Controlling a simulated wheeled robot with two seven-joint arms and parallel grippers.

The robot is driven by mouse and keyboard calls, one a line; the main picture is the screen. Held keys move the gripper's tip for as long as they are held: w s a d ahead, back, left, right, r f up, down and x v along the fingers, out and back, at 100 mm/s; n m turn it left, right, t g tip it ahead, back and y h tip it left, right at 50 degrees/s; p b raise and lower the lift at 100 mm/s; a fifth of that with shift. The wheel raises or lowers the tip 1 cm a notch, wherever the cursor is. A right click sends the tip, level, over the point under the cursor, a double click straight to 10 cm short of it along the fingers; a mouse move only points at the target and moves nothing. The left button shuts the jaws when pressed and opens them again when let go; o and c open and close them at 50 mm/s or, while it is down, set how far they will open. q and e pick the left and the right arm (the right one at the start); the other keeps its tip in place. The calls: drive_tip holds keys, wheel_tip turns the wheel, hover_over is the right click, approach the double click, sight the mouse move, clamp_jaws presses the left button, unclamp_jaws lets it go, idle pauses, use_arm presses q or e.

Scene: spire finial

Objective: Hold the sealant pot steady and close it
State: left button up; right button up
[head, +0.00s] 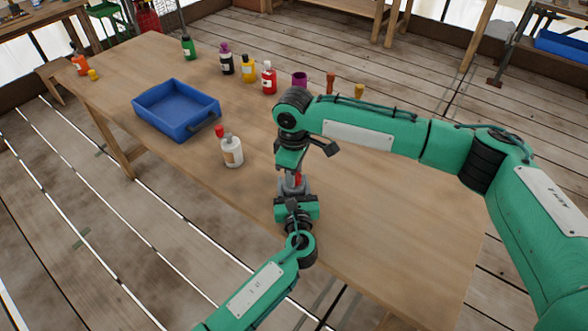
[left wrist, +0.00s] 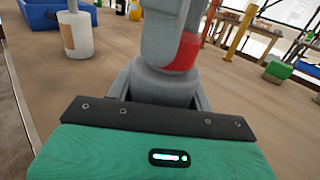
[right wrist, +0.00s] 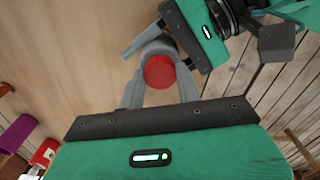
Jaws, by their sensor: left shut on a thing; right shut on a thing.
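The grey sealant pot (left wrist: 160,88) is upright between the fingers of my left gripper (left wrist: 162,95), which is shut on it. In the head view the pot (head: 296,187) is partly hidden by my arms, close to the table's near edge. A red lid (right wrist: 160,72) is at the top of the pot, between the fingertips of my right gripper (right wrist: 161,80), which is shut on it from above. The lid also shows in the left wrist view (left wrist: 184,54), partly behind a grey right finger. I cannot tell whether it is fully seated.
A white bottle with a red cap (head: 231,152) stands left of my grippers on the table (head: 370,220). A blue tray (head: 205,107) lies beyond it. Several bottles, a purple cup (head: 300,80) and small posts stand along the far side. The table's right part is clear.

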drive_tip(key=m, duration=0.4)
drive_tip(key=shift+a+m, duration=0.1)
drive_tip(key=shift+m, duration=0.3)
drive_tip(key=m, duration=0.4)
drive_tip(key=shift+m, duration=0.4)
drive_tip(key=m, duration=1.5)
drive_tip(key=shift+a+m, duration=0.1)
drive_tip(key=shift+m, duration=0.3)
drive_tip(key=m, duration=0.3)
drive_tip(key=shift+m, duration=0.4)
drive_tip(key=m, duration=0.4)
drive_tip(key=shift+m, duration=0.4)
drive_tip(key=m, duration=0.3)
drive_tip(key=shift+m, duration=0.3)
